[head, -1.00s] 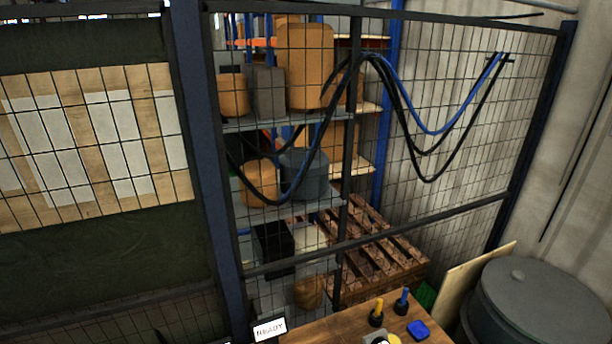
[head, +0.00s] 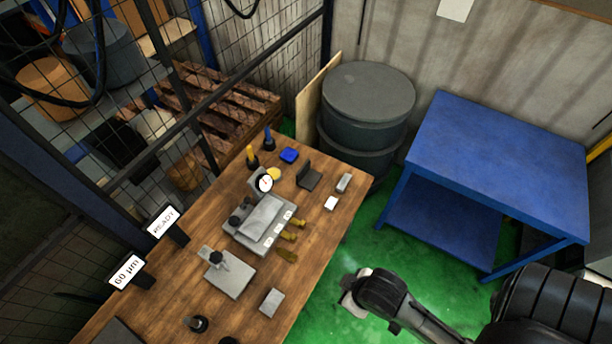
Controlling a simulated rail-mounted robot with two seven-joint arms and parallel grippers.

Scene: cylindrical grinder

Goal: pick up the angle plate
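A small dark L-shaped piece, which looks like the angle plate (head: 309,177), stands on the wooden table (head: 212,318) toward its far right part. It is clear of any gripper. My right arm comes in from the lower right in the head view. Its gripper (head: 352,293) is over the green floor, off the table's right edge and well apart from the angle plate. Its fingers are too small and turned away to tell whether they are open or shut. My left gripper is not in view.
Near the angle plate lie a blue pad (head: 289,155), a dial gauge (head: 265,183) and small grey blocks (head: 343,183). A grey fixture (head: 262,220) and a stand (head: 229,274) are closer. A blue table (head: 500,150) and a grey drum (head: 368,95) stand beyond green floor.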

